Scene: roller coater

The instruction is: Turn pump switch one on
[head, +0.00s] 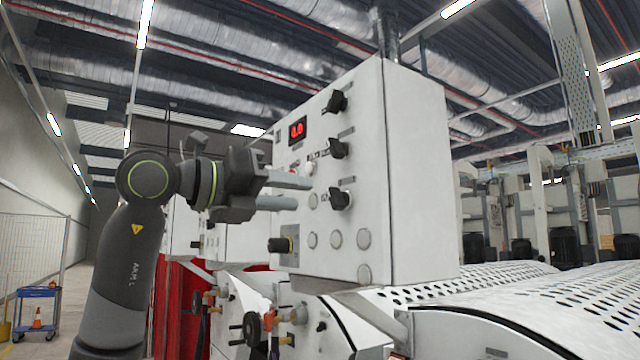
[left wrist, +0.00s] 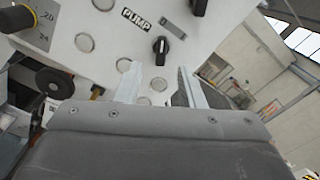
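A white control box (head: 420,180) carries a column of black rotary switches: an upper one (head: 336,102), a middle one (head: 338,149) and a lower one (head: 340,198). In the left wrist view a black switch (left wrist: 160,48) with a white pointer line sits beside a PUMP label (left wrist: 136,20); no number is readable on it. My left gripper (head: 291,191) points at the panel from the left, fingers apart and empty. In the left wrist view its fingertips (left wrist: 158,70) stand either side of and below that switch, apparently short of it. My right gripper is not in view.
Perforated white covers (head: 560,300) lie at right. A blue cart (head: 38,308) stands far left.

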